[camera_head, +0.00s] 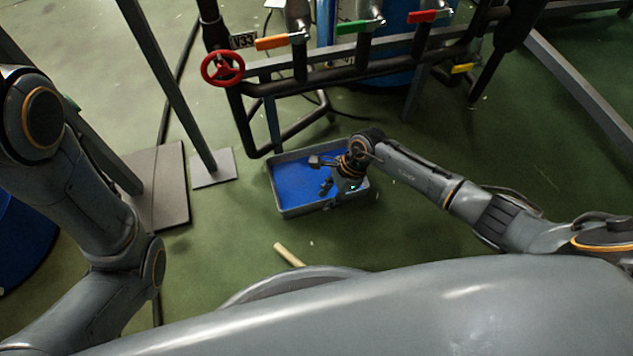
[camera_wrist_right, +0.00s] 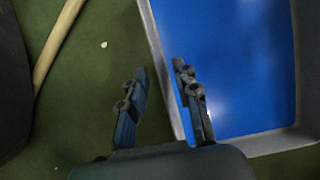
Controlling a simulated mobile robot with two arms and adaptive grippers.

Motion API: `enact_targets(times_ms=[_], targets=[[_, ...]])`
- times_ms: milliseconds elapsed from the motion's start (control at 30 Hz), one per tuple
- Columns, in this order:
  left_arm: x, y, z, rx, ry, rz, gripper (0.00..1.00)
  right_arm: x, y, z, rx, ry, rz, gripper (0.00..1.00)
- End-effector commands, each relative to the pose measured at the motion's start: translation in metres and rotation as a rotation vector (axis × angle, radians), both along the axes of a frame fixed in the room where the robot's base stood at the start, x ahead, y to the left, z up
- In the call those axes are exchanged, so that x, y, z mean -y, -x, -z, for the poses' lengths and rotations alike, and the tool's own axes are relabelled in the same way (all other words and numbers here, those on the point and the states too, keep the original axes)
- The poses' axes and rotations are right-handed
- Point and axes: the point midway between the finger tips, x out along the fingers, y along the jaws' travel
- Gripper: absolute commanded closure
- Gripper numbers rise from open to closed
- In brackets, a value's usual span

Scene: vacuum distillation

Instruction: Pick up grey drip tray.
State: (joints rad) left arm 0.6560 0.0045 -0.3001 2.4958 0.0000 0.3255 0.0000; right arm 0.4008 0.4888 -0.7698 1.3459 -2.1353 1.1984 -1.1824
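The grey drip tray (camera_head: 277,196) is a rectangular pan with a blue inside, flat on the green floor below the pipe frame. My right gripper (camera_head: 321,175) is over the tray in the head view, its arm coming in from the right. In the right wrist view the gripper (camera_wrist_right: 160,72) is open, one finger on the floor side and the other over the blue inside. The tray's wall (camera_wrist_right: 151,38) runs between the finger lines. I see no contact, and the finger height is hard to tell. My left gripper is out of view; only its arm shows.
The pipe frame (camera_head: 352,78) with a red handwheel (camera_head: 222,69) and coloured valve levers stands behind the tray. A pale stick (camera_head: 288,255) lies on the floor in front of it. A foot plate (camera_head: 213,168) is to the left. Floor right of the tray is mostly clear.

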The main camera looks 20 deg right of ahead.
Motion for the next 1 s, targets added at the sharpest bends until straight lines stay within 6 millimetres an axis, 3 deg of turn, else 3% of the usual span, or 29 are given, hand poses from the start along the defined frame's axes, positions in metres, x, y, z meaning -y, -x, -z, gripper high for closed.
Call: enact_targets(times_ms=[133,300,1000], targets=[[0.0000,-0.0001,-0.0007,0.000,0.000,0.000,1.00,0.0002,0.0000,-0.0007,0.000,0.000,0.000,0.69],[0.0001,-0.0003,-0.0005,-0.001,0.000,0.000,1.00,0.0003,-0.0001,-0.0007,0.000,0.000,0.000,1.00],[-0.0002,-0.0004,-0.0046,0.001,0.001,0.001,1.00,0.0006,-0.0010,-0.0072,0.001,-0.001,0.002,1.00]])
